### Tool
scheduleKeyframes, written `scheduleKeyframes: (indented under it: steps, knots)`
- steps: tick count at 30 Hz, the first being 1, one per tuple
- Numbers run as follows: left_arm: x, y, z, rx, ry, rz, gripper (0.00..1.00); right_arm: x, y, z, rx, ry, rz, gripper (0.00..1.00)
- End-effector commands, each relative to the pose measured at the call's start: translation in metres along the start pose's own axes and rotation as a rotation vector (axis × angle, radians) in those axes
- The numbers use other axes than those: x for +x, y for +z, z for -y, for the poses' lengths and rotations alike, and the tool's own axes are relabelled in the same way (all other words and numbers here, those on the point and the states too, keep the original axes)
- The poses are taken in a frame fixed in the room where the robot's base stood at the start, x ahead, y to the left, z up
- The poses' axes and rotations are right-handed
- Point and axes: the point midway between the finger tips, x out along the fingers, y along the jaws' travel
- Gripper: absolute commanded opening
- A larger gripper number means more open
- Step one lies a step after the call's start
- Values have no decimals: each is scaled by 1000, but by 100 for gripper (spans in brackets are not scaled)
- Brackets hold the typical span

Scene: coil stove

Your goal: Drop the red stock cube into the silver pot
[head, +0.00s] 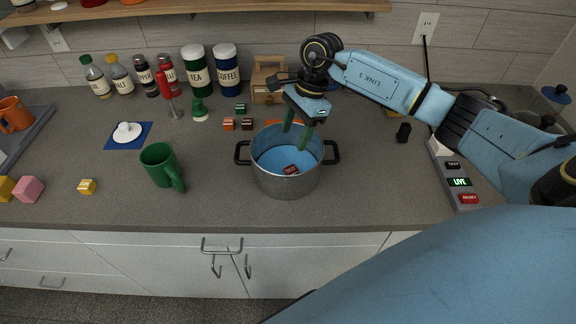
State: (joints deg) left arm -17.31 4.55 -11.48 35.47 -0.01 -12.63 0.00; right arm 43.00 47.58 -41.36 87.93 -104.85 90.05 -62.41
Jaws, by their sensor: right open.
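The silver pot (287,187) stands upright near the counter's front edge, with a blue inside and two black handles. The red stock cube (291,169) is inside the pot, low against the front part of the inner wall or floor; it looks tilted. My right gripper (295,142) points down over the back of the pot's opening, its green fingers apart and empty, with a gap between them and the cube. My left gripper is out of view.
A green mug (160,166) stands left of the pot. Several small cubes, including an orange one (229,124), sit behind it. A switch panel (459,182) lies to the right. Canisters and bottles line the back wall. The counter just left and right of the pot is clear.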

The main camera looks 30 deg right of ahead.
Motion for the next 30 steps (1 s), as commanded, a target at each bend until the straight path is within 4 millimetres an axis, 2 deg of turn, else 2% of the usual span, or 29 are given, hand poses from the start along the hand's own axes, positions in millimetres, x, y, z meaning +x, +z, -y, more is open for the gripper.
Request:
scheduleKeyframes:
  steps: [6,13,18,30]
  knots:
    - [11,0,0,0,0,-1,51,-51,-1,1,0,-6,-2,55]
    - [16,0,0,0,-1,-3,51,-90,0,1,-1,-3,-1,55]
    - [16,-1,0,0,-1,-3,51,-101,0,0,0,-1,0,55]
    - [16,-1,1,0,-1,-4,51,-102,0,0,0,0,-1,55]
